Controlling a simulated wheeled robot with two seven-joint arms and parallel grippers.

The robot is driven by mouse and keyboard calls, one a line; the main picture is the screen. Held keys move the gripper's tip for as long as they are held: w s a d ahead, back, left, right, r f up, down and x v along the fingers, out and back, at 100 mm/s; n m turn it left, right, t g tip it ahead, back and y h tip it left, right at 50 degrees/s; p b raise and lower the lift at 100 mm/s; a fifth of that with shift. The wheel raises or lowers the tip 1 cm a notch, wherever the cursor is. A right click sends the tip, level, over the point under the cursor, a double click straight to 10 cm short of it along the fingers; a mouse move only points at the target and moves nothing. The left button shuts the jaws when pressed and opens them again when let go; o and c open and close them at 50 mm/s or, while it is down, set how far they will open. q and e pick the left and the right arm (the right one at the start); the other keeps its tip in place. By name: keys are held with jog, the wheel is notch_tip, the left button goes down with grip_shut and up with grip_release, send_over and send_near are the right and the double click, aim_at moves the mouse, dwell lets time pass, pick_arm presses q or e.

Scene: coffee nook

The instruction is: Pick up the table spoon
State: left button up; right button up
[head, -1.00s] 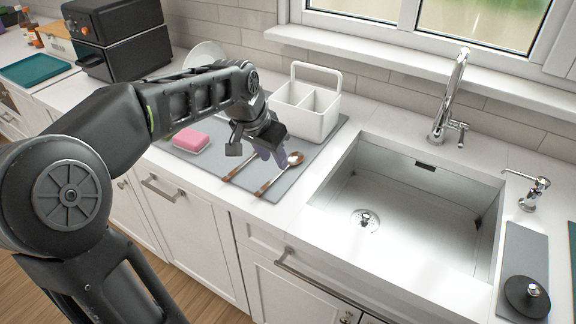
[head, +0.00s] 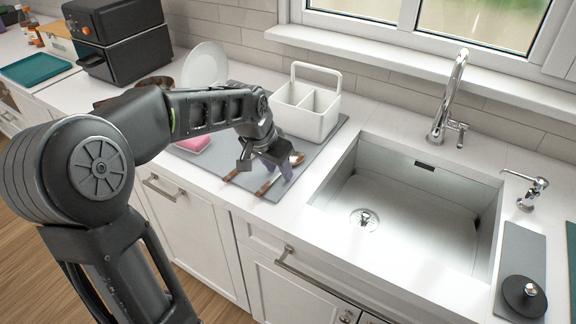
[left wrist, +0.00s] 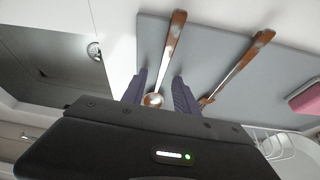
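A spoon with a brown handle and metallic bowl (head: 264,188) lies on the grey mat (head: 325,143). A second brown-handled utensil (head: 231,175) lies to its left, its head hidden by my gripper. My left gripper (head: 279,171) is low over the spoon, fingers pointing down. In the left wrist view the spoon (left wrist: 172,45) runs between the two separated fingers of the gripper (left wrist: 160,82), its bowl close to the left finger. There the second utensil (left wrist: 240,62) lies outside the right finger. My right gripper is not in view.
A white divided caddy (head: 308,112) stands behind the gripper. A pink sponge (head: 194,144) lies to the left and a white plate (head: 205,64) stands behind. The sink (head: 400,215) is at the right. Clear counter lies between mat and sink.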

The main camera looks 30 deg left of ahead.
pick_arm(q)
jog(key=shift+f, duration=0.1)
dwell(0.5)
grip_shut()
dwell(0.4)
